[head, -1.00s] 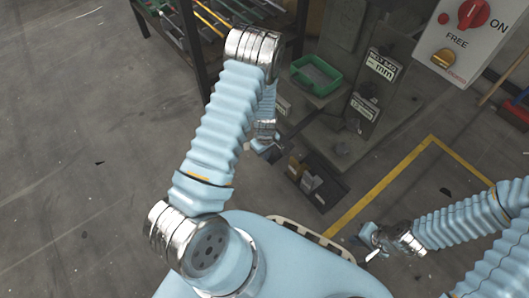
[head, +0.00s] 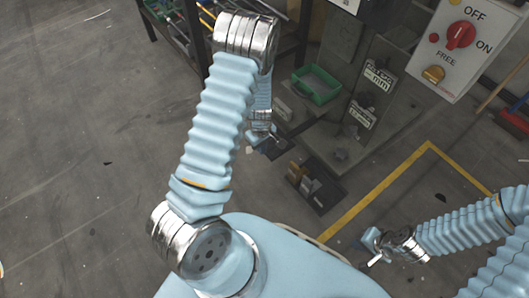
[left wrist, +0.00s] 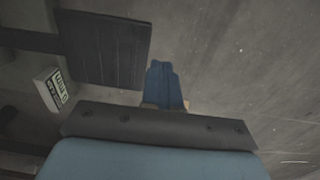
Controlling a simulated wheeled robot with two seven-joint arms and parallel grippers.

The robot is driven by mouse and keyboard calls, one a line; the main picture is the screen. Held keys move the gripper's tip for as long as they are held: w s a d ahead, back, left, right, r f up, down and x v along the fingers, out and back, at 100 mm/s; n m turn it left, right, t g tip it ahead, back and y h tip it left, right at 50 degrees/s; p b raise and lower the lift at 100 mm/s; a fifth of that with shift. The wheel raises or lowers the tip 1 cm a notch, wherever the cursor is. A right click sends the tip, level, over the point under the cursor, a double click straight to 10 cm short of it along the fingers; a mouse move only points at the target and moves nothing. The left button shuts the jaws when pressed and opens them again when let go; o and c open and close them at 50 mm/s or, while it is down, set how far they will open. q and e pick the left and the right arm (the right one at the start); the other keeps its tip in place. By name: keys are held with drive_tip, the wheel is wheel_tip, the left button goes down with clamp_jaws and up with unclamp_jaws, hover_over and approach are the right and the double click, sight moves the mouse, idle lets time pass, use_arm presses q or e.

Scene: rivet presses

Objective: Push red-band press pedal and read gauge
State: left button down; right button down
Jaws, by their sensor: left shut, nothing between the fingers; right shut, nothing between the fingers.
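My left gripper (head: 258,139) is low in the head view, partly behind my arm, by a small dark plate (head: 279,147) at the foot of a grey machine (head: 343,45). In the left wrist view its blue fingers (left wrist: 165,86) are shut and empty. A dark ribbed plate (left wrist: 105,45) lies beyond them to the upper left; I cannot tell whether it is a pedal. My right gripper (head: 371,256) is shut and empty over the floor at lower right. I see no red band or gauge face clearly; the machine's upper part is cut off.
A control box (head: 447,62) has a red knob and OFF, ON and FREE marks. A green tray (head: 316,88) sits on the machine. A dark tray (head: 321,198) with small blocks is near its foot. A yellow line (head: 385,185) crosses the floor. A rack stands upper left.

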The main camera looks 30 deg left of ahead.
use_arm(q)
drive_tip(key=r, duration=0.4)
drive_tip(key=shift+s+a+p, duration=0.1)
drive_tip(key=shift+s+p, duration=0.25)
drive_tip(key=shift+s, duration=0.1)
drive_tip(key=s+d+r+m+h+p, duration=0.1)
drive_tip(key=s+d+m+h+p, duration=0.1)
drive_tip(key=s+d+m, duration=0.3)
drive_tip(key=s+d+r+m+h+p, duration=0.1)
drive_tip(key=s+d+m+p, duration=0.4)
drive_tip(key=d, duration=0.8)
drive_tip(key=s+m+h, duration=0.1)
drive_tip(key=s, duration=0.2)
drive_tip(key=shift+s+r+m+t, duration=0.2)
drive_tip(key=shift+m+t, duration=0.1)
idle(0.6)
